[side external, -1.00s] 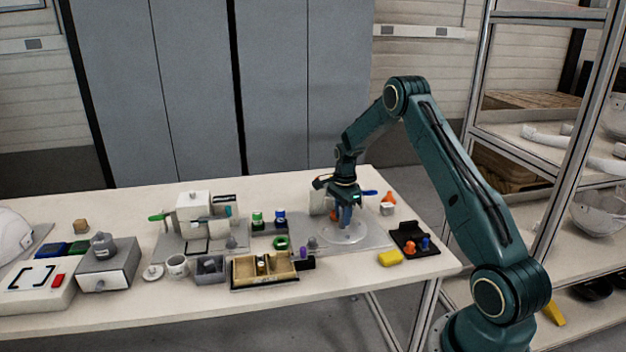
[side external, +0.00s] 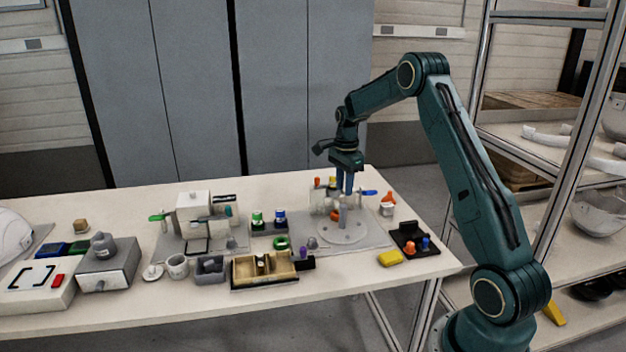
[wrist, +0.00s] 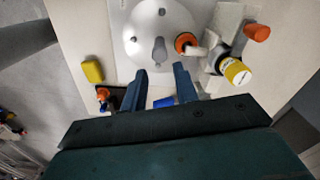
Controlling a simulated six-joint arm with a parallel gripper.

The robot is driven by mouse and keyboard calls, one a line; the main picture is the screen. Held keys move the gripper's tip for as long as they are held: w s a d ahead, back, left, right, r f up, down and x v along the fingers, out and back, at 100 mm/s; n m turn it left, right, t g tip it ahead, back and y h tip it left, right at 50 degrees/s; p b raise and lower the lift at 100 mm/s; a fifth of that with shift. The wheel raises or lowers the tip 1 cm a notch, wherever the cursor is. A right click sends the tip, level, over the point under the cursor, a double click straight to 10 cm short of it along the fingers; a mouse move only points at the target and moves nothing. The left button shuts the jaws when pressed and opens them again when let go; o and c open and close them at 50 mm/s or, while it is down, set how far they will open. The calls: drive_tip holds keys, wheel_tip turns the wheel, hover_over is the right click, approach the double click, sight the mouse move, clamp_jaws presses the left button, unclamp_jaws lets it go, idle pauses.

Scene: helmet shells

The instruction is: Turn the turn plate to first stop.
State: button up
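The turn plate (side external: 332,236) is a pale round disc on a grey base on the right part of the table. In the wrist view the turn plate (wrist: 140,30) is at the top, with small dark round spots on its face. A grey upright grip (side external: 343,216) stands on it; seen from above, this grip (wrist: 159,52) is teardrop-shaped. My gripper (side external: 344,194) is above the plate, its fingers pointing down over the grip and clear of the disc. In the wrist view my gripper (wrist: 161,70) is open, with nothing between its two blue fingers.
Behind the plate stands a fixture with a yellow-capped part (wrist: 236,73) and an orange ring (wrist: 185,42). A yellow block (side external: 390,258) and a black tray (side external: 414,243) with coloured pieces lie to the right. A wooden divided box (side external: 264,283) sits left of the plate.

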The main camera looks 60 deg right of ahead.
drive_tip(key=shift+r, duration=1.75)
drive_tip(key=s+a+r+n+t, duration=0.1)
drive_tip(key=s+a+r+n, duration=0.3)
drive_tip(key=a+r+n, duration=0.45)
drive_tip(key=s+a+r+n+t, duration=0.1)
drive_tip(key=s+a+r+n, duration=0.4)
drive_tip(key=a, duration=0.6)
drive_tip(key=s+a+n+t, duration=0.3)
drive_tip(key=s+a+n, duration=0.7)
drive_tip(key=s, duration=0.6)
drive_tip(key=a, duration=0.2)
drive_tip(key=shift+s+a+r+t, duration=0.2)
drive_tip(key=shift+s+a+t, duration=0.1)
drive_tip(key=shift+s+a, duration=0.05)
